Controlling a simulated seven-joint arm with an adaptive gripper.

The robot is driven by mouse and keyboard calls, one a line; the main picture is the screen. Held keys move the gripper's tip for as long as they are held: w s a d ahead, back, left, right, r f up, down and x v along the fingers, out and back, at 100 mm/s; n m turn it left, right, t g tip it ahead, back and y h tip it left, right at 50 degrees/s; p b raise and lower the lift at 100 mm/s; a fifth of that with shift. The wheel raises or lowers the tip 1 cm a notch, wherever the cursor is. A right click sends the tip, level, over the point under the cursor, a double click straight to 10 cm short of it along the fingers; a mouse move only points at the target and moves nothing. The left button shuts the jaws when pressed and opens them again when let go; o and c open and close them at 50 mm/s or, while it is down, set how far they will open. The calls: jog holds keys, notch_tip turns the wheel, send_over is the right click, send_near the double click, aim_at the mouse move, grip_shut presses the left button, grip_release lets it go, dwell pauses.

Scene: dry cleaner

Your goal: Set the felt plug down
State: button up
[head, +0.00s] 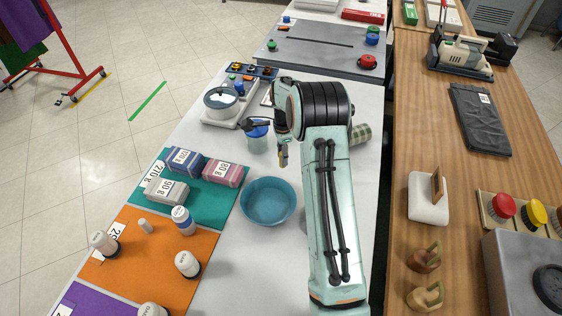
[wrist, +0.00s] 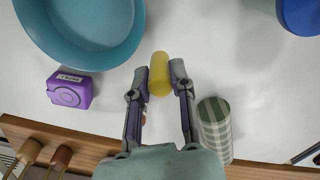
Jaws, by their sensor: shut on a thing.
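A yellow cylinder, which I take to be the felt plug (wrist: 159,74), is between the two fingers of my gripper (wrist: 159,82) in the wrist view. The fingers are shut on its sides, and its far end sticks out past their tips. In the head view my gripper (head: 283,154) points down over the white table, behind the teal bowl (head: 268,202). The arm hides part of the table there. The bowl also shows at the upper left of the wrist view (wrist: 85,60), apart from the plug. I cannot tell how high the plug is above the table.
In the wrist view a purple box (wrist: 70,91) lies left of the plug and a green checked cylinder (wrist: 215,130) to the right. A blue-lidded container (wrist: 299,14) is at the upper right. White tabletop (wrist: 215,45) beyond the plug is clear.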

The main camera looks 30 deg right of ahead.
jog(key=w+f, duration=0.1)
jog(key=w+d+f, duration=0.1)
jog(key=f, duration=0.1)
jog(key=shift+w+f, duration=0.15)
jog(key=shift+w, duration=0.15)
jog(key=shift+f, duration=1.5)
jog(key=o, duration=0.7)
jog(key=shift+f, duration=0.15)
jog(key=shift+o, duration=0.2)
